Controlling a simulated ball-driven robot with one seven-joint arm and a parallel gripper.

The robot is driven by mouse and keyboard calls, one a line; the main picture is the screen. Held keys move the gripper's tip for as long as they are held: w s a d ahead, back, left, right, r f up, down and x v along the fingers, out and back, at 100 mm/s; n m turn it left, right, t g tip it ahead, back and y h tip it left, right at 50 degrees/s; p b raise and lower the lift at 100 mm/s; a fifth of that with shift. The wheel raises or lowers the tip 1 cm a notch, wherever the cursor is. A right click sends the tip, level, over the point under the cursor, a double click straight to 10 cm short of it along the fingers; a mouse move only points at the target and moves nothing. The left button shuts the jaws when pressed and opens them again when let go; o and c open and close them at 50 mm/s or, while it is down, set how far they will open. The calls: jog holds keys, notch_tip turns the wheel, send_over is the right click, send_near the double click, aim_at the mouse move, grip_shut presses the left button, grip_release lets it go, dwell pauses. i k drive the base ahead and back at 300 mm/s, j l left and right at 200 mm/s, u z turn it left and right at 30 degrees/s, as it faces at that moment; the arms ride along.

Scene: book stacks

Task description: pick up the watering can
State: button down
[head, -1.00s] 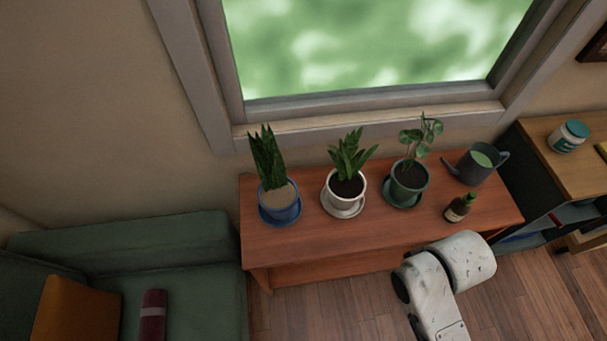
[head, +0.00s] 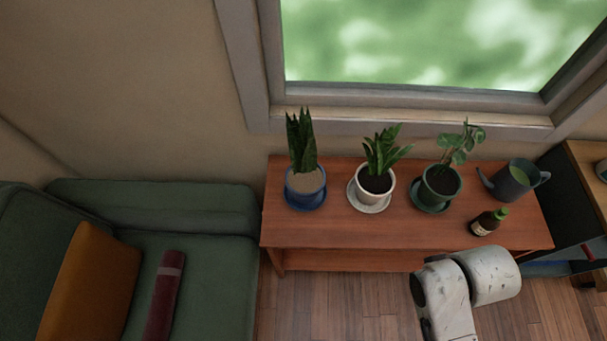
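The watering can (head: 511,181) is dark grey and stands upright on the right end of the wooden bench (head: 330,232) under the window. Its spout points left and its handle is on the right. A small brown bottle (head: 487,222) with a green top stands in front of it. A white link of my arm shows at the lower right, in front of the bench and apart from the can. My gripper is out of view.
A green sofa (head: 200,265) is at the left. A shelf (head: 587,185) stands close to the bench's right end.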

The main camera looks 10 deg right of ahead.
aim_at(520, 176)
jog(key=i+l, duration=0.1)
jog(key=i, duration=0.3)
jog(key=z, duration=0.4)
jog(key=i+z, duration=0.1)
jog(key=z, duration=0.75)
jog(key=i+j+z, duration=0.1)
jog(key=z, duration=0.3)
